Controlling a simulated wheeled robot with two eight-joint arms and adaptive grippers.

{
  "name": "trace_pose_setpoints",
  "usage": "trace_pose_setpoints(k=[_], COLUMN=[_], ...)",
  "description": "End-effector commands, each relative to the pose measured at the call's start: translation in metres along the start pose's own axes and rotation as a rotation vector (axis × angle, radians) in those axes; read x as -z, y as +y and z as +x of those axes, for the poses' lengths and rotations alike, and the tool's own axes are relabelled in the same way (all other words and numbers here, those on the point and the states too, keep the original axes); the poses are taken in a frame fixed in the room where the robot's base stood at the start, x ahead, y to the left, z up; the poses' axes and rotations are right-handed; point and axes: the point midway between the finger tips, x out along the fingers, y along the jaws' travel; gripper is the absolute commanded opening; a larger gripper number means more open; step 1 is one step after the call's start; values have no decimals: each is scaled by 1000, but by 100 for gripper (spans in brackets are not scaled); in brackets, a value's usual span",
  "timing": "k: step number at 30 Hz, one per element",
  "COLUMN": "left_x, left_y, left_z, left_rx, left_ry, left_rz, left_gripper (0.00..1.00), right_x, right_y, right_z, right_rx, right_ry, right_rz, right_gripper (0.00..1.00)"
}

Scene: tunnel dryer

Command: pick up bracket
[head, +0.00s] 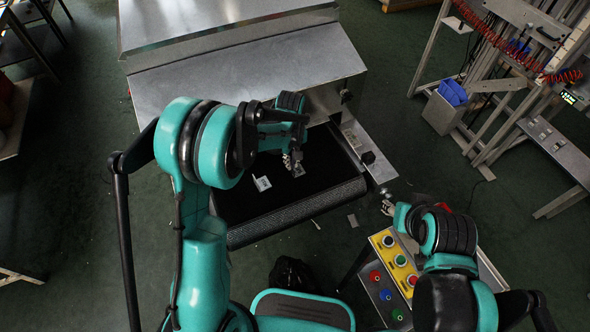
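A small light metal bracket (262,183) lies on the black conveyor belt (240,203) at the dryer's mouth. A second small grey piece, perhaps another bracket (299,171), is on the belt just below my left gripper. My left gripper (292,161) points down over the belt, right of the first bracket and apart from it. Its fingers are small and partly hidden by my wrist, so I cannot tell whether they touch the second piece. My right gripper (387,207) is off the belt's right side, above the control panel, with no bracket visible in it.
The grey metal dryer housing (240,75) stands behind the belt. A control panel (390,265) with coloured buttons is at lower right. Small scraps (352,220) lie on the green floor in front of the belt. A metal rack with a blue-filled bin (445,108) stands at right.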

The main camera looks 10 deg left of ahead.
Motion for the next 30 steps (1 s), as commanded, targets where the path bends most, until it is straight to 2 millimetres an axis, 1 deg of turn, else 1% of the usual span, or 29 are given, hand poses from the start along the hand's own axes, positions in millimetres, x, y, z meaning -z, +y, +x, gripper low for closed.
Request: trace_pose_setpoints(k=[1,3,7,13,15,26,30], left_x=[1,1,1,1,1,1,1], left_y=[0,1,1,1,1,1,1], left_z=[13,24,37,36,36,35,29], left_rx=[0,0,0,0,0,0,-1], left_ry=[0,0,1,0,0,1,1], left_rz=[0,0,0,1,1,1,1], left_gripper=[9,9,9,9,0,0,0], right_x=[-5,-8,-10,-9,-9,-9,-7], right_y=[0,0,0,0,0,0,0], right_z=[7,11,14,13,13,13,10], right_rx=[0,0,0,0,0,0,0], right_ry=[0,0,0,0,0,0,0], right_rz=[0,0,0,0,0,0,0], right_gripper=[40,40,40,40,40,40,40])
